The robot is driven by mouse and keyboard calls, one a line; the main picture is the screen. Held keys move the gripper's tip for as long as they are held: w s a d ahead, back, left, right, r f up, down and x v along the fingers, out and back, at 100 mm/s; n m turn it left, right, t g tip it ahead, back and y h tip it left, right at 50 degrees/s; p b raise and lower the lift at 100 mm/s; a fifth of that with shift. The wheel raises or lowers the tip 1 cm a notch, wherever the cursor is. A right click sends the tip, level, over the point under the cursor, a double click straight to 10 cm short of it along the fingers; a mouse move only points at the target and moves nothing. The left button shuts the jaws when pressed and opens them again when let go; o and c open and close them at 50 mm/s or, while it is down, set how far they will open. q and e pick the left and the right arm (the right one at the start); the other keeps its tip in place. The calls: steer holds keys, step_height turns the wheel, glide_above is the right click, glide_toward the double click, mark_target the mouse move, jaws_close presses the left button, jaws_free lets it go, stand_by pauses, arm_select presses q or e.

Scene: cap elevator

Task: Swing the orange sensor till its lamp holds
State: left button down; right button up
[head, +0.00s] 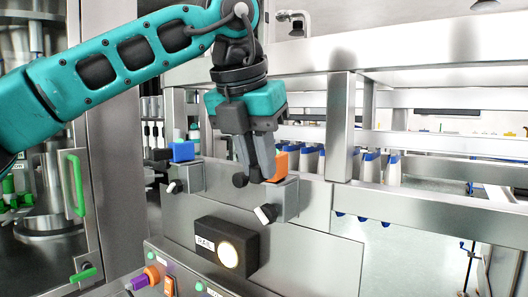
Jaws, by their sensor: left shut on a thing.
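The orange sensor (281,166) is a small block on a grey metal bracket (288,200) on the steel panel, right of centre. My left gripper (256,178) comes down from above and is shut on the sensor, its fingers covering the sensor's left part. The exact contact is hidden behind the fingers. A round lamp (228,254) on a black box (212,235) below is lit pale warm white. My right gripper is not in view.
A blue sensor (182,151) sits on a similar bracket to the left. Steel rails (450,207) and blue-and-white bottles (370,163) are at the right. A control panel with an orange switch (169,286) is below. A cabinet door with a green handle (76,185) is at the left.

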arm_select(q)
steer(key=c, duration=1)
jaws_free()
steer(key=shift+c, duration=0.2)
steer(key=p+v, duration=0.1)
steer(key=v, duration=1.2)
